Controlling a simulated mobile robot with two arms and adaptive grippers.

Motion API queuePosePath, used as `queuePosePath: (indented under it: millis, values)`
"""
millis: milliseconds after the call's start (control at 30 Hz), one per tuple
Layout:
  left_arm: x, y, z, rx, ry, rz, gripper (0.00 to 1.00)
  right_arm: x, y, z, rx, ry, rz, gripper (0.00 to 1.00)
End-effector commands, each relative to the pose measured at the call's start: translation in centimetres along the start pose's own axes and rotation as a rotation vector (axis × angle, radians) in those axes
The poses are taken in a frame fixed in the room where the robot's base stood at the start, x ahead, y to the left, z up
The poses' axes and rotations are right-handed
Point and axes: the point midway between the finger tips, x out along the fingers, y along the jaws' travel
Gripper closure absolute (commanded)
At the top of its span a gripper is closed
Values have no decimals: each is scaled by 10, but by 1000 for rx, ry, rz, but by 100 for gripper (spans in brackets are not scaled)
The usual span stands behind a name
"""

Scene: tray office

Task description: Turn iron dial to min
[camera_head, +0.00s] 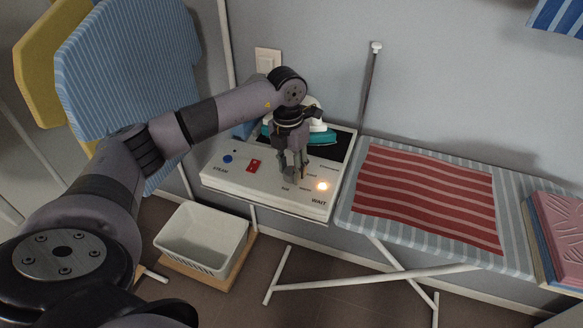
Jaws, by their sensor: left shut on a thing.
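The iron station (240,178) is a white box with a sloped front panel, standing left of the ironing board. Its panel carries a blue button, a red switch, small labels and a glowing orange lamp (322,185) above the word WAIT. My left gripper (291,174) comes down on the panel between the red switch and the lamp. Its fingers are shut around the dial, which they mostly hide, so I cannot read its setting. A teal and white iron (318,134) rests at the back of the station, partly behind my gripper. My right gripper is not in view.
The ironing board (350,214) with a red striped cloth (430,196) stands to the right. Folded cloths (560,235) lie at its right end. A white basket (203,240) sits on the floor below.

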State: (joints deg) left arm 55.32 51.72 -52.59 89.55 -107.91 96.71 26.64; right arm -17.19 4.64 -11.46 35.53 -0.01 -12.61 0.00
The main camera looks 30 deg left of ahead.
Motion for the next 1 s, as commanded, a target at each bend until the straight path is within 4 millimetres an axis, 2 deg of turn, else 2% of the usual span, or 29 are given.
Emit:
queuePosePath:
  millis: [300, 767, 800, 1000]
  values:
    - [-1, 1, 1, -97, -10, 0, 94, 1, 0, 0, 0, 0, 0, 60]
    - [-2, 1, 1, -112, -11, 0, 94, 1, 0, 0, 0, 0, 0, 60]
    - [-2, 1, 1, -112, -11, 0, 66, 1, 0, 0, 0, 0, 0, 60]
    - [-1, 1, 0, -111, -9, 0, 53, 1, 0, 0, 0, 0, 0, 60]
